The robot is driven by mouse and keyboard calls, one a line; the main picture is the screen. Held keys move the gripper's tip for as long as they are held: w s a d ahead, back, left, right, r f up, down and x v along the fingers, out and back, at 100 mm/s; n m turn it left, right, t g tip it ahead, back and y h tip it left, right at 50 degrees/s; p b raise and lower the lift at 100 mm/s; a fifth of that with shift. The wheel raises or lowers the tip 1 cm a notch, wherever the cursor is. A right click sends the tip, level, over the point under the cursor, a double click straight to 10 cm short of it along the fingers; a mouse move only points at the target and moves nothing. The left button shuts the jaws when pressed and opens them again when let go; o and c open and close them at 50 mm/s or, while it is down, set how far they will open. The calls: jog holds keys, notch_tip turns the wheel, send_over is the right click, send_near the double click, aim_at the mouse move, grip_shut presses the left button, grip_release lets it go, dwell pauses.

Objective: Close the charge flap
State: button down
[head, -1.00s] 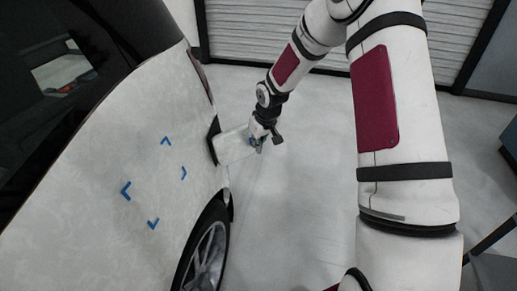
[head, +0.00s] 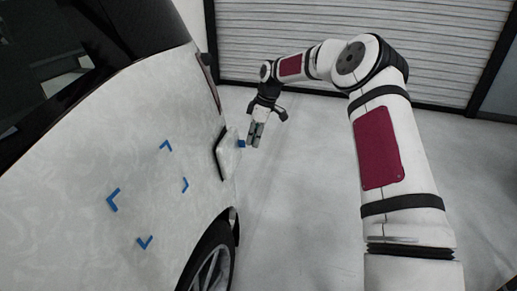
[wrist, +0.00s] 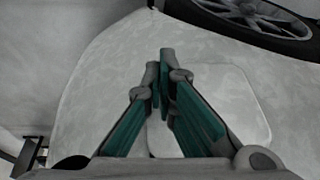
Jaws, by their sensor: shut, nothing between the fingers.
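The charge flap (head: 231,157) is a pale panel on the car's side in the head view. It stands at an angle to the body, with a dark gap along its left edge and a small blue mark on its right edge. In the wrist view the flap (wrist: 240,105) is a rounded square behind the fingers. My gripper (head: 254,142) is just right of the flap, fingers together and empty. Its teal fingers (wrist: 163,65) show in front of the flap in the wrist view. I cannot tell whether they touch it.
The white car body (head: 90,200) fills the left, with several blue corner marks. A wheel (head: 212,265) is below the flap and also shows in the wrist view (wrist: 250,15). The floor (head: 300,210) right of the car is clear. A shutter (head: 350,40) stands behind.

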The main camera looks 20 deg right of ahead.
jog(key=shift+w+a+f+b, duration=0.1)
jog(key=shift+w+a+b, duration=0.45)
jog(key=shift+w+b, duration=0.15)
jog(key=shift+w, duration=0.1)
